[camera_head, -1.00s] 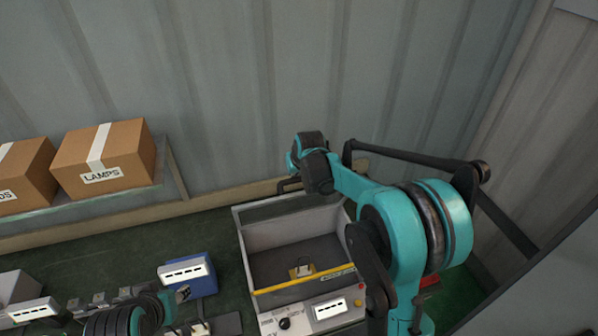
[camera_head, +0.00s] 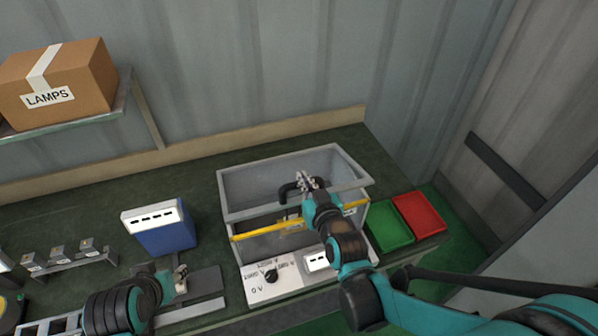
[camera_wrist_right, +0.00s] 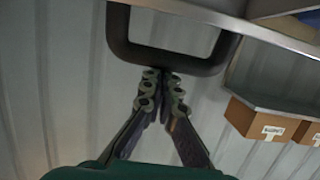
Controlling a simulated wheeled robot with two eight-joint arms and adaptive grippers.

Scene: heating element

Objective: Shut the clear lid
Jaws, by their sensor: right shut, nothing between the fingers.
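The clear lid (camera_head: 245,213) is see-through with a grey edge bar, and sits tilted over the grey box, its bar apart from the box's yellow front edge (camera_head: 258,233). Its black handle (camera_head: 284,192) shows in the head view and as a dark loop (camera_wrist_right: 122,40) in the right wrist view. My right gripper (camera_head: 306,180) is shut with nothing between its fingers. Its fingertips (camera_wrist_right: 165,74) are at the handle bar; I cannot tell whether they touch. My left gripper (camera_head: 181,276) is low at left, away from the box; its fingers are too small to judge.
The box's control panel (camera_head: 268,282) faces front. A green tray (camera_head: 388,228) and a red tray (camera_head: 420,214) lie to its right. A LAMPS carton (camera_head: 60,82) sits on a shelf at the back left.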

